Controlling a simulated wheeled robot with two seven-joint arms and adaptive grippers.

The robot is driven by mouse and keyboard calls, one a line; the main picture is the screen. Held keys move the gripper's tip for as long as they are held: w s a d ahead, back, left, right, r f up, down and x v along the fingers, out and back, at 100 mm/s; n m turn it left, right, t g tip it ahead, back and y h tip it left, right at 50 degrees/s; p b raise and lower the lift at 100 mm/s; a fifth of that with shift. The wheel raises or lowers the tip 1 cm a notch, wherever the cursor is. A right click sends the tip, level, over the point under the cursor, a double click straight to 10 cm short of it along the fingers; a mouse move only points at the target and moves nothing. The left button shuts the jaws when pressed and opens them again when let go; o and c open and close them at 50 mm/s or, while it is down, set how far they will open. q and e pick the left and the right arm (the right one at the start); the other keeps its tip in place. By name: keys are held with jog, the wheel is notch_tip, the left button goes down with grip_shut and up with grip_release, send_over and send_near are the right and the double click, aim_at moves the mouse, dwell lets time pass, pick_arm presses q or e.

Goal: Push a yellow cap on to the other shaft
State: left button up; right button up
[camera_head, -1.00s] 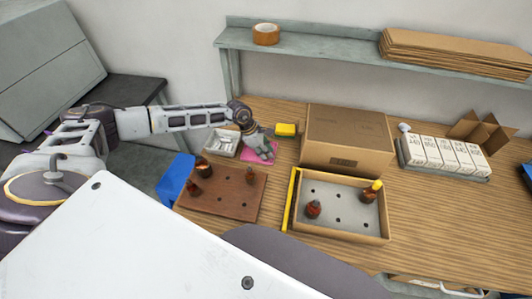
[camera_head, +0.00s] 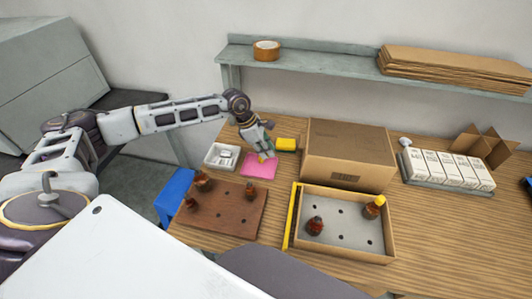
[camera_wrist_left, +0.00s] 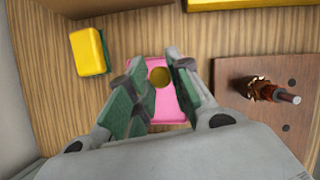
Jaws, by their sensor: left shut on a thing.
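My left gripper (camera_head: 264,156) is over the right part of the pink mat (camera_head: 255,169), shut on a small yellow cap (camera_wrist_left: 159,77) at its fingertips. How far the cap is above the mat is hard to tell. An open box with a grey insert (camera_head: 340,232) holds two armatures. The right one (camera_head: 371,210) has a yellow cap (camera_head: 380,200) on its shaft and leans. The left one (camera_head: 315,226) shows no yellow cap. Several armature parts stand on the brown board (camera_head: 232,211); one armature (camera_wrist_left: 262,88) shows there in the left wrist view. My right gripper is not in view.
A yellow-green sponge (camera_head: 286,144) lies right of my gripper, beside a closed cardboard box (camera_head: 348,150). A white tray (camera_head: 222,156) with small parts is to the left. A yellow bar (camera_head: 293,217) runs along the open box's left side. White cartons (camera_head: 445,167) stand at right.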

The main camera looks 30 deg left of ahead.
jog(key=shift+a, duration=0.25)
pick_arm(q)
jog(key=shift+s+f, duration=0.1)
